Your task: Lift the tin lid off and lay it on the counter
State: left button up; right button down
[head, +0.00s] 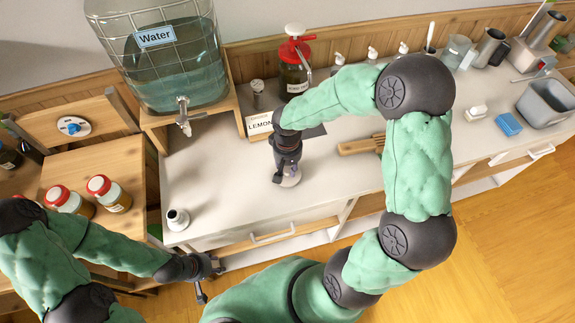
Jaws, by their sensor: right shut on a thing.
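My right gripper (287,173) points down over the white counter (225,180), near its middle. It is shut on a small pale, round thing (291,181) low at its fingertips. The gripper covers most of this thing, so I cannot tell whether it is the tin lid alone or the lid on its tin. A small whitish container (177,219) with a dark top stands upright at the counter's front left corner. My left gripper (210,281) is open and empty, in front of the counter and below its edge.
A large water tank (165,70) with a tap stands at the back left. Behind my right gripper are a "LEMON" card (259,123) and a red-topped pump jar (293,75).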

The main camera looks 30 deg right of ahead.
jog(key=shift+f+b, duration=0.55)
jog(key=shift+f, duration=0.15)
dwell(0.5)
jog(key=c, duration=0.9)
grip_release()
jog(key=shift+r, duration=0.1)
